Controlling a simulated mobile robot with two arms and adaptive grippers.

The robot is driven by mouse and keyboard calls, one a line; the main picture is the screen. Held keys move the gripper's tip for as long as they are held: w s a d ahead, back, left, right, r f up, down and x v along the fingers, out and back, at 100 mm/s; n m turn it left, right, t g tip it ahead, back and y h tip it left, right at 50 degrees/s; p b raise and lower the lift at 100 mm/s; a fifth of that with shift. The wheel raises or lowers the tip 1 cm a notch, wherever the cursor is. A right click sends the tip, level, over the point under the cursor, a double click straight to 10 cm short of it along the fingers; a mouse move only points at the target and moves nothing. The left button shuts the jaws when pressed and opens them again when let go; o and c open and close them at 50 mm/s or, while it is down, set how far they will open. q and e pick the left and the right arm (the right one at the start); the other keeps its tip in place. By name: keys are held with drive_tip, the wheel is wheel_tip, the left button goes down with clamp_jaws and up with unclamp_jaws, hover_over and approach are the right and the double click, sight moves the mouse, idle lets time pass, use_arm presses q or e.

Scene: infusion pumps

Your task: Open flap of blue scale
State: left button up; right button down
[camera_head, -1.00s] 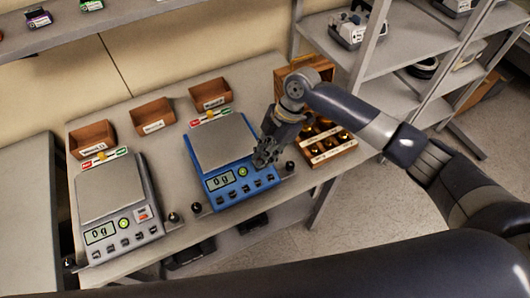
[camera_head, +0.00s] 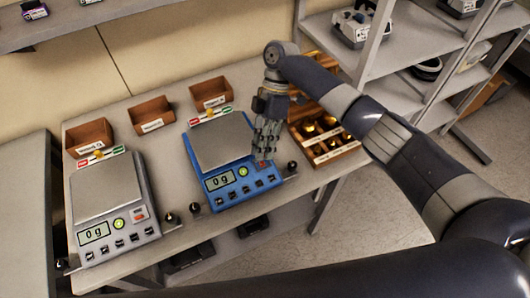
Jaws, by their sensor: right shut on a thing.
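The blue scale (camera_head: 186,150) stands on the grey table, with a bare grey weighing plate (camera_head: 222,141) and a display (camera_head: 219,181) reading 0 g. My right gripper (camera_head: 262,158) reaches down over its right front side, with the fingers together. It is shut on a small part at the scale's right side. The fingers hide that part, so I cannot tell whether it is the flap. A small orange-red spot (camera_head: 262,163) shows by the fingertips. I see no raised flap. My left gripper is not in view.
A grey scale (camera_head: 105,188) stands to the left, also reading 0 g. Brown bins (camera_head: 152,115) line the table's back. A wooden box with brass weights (camera_head: 322,138) sits close to the right of my gripper. Small dark knobs (camera_head: 292,167) stand near the front edge.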

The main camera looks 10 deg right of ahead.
drive_tip(key=shift+w+a+g+h+b, duration=0.3)
drive_tip(key=shift+w+g+b, duration=0.2)
drive_tip(key=shift+g+b, duration=0.4)
drive_tip(key=shift+w, duration=0.1)
idle(0.3)
drive_tip(key=c, duration=1.8)
unclamp_jaws()
drive_tip(key=shift+o, duration=0.2)
drive_tip(key=shift+w+f, duration=0.1)
drive_tip(key=shift+d+r, duration=0.1)
drive_tip(key=shift+r, duration=0.55)
wheel_tip(320, 180, up, 9)
drive_tip(key=shift+f, duration=0.15)
